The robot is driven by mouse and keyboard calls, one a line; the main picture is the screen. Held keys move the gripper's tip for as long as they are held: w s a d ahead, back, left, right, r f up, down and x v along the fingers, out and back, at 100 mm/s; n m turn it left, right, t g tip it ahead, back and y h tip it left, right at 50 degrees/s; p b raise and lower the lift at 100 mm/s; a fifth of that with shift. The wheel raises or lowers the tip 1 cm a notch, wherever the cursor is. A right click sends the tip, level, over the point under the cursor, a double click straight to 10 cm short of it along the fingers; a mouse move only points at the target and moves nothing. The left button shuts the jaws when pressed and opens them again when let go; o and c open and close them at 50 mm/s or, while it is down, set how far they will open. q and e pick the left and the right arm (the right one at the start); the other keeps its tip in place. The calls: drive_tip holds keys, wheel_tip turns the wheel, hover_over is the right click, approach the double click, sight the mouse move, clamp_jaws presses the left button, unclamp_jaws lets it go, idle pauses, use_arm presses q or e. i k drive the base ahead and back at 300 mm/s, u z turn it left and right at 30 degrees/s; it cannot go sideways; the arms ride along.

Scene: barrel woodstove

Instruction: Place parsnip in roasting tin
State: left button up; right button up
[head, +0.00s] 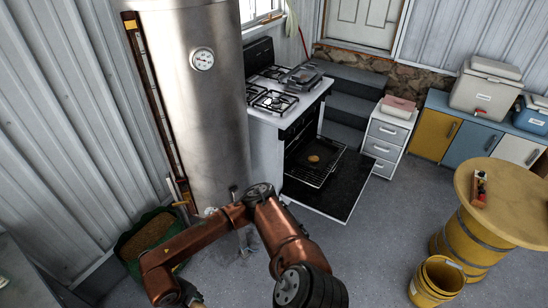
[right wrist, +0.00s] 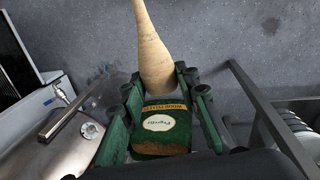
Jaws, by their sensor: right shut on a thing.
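The parsnip (right wrist: 155,45) is pale and tapered. In the head view the right gripper is mostly cut off at the bottom edge. A dark grey rectangular tin (head: 301,77) sits on the right of the white stove top and looks like the roasting tin; its inside is hard to make out. My left gripper is not in view.
The oven door (head: 325,190) hangs open, with a small brown item (head: 313,158) on the rack inside. A tall steel barrel (head: 195,110) stands left of the stove. A green pellet bag (head: 147,235) and yellow buckets (head: 437,280) stand on the floor. Grey floor is clear right of the door.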

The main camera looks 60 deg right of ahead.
sight(321, 153)
drive_tip(key=z, duration=3.35)
drive_tip(key=i, duration=3.95)
drive_tip(key=u, duration=3.3)
